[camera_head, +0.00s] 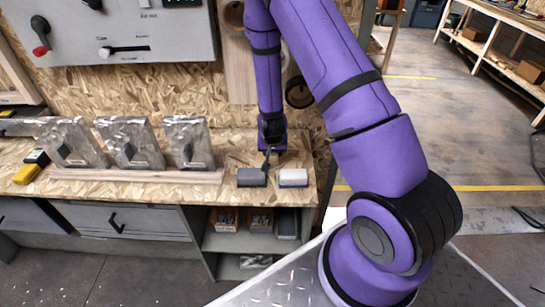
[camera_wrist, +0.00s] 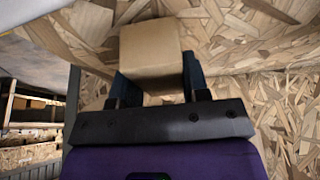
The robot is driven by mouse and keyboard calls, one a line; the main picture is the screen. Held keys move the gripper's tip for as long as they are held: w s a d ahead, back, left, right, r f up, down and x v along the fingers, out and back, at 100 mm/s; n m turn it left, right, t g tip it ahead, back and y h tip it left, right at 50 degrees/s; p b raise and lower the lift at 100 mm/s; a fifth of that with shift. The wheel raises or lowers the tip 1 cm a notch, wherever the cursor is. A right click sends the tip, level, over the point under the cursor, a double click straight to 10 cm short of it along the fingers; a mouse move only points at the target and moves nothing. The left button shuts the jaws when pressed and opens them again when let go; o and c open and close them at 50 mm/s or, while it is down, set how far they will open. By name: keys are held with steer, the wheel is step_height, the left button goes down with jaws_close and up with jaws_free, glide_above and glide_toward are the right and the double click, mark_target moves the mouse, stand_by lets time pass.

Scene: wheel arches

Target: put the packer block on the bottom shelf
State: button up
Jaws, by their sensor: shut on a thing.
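A plain tan block, which I take as the packer block (camera_wrist: 150,48), sits between the two dark fingers of my gripper (camera_wrist: 157,82) in the wrist view. The gripper is shut on it. In the head view my gripper (camera_head: 269,158) points down over the right end of the workbench top, close behind a grey block. I cannot make out the held block there. The bottom shelf (camera_head: 228,269) is low in the open unit under the bench's right end, well below the gripper. A small grey container (camera_head: 256,262) stands on it.
A grey block (camera_head: 251,178) and a white-topped block (camera_head: 293,178) lie at the bench's front edge. Bins (camera_head: 226,219) fill much of the upper shelf. The floor before the shelves is clear.

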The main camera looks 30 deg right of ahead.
steer(key=shift+f, duration=1.5)
steer(key=shift+f, duration=0.1)
steer(key=o, duration=0.9)
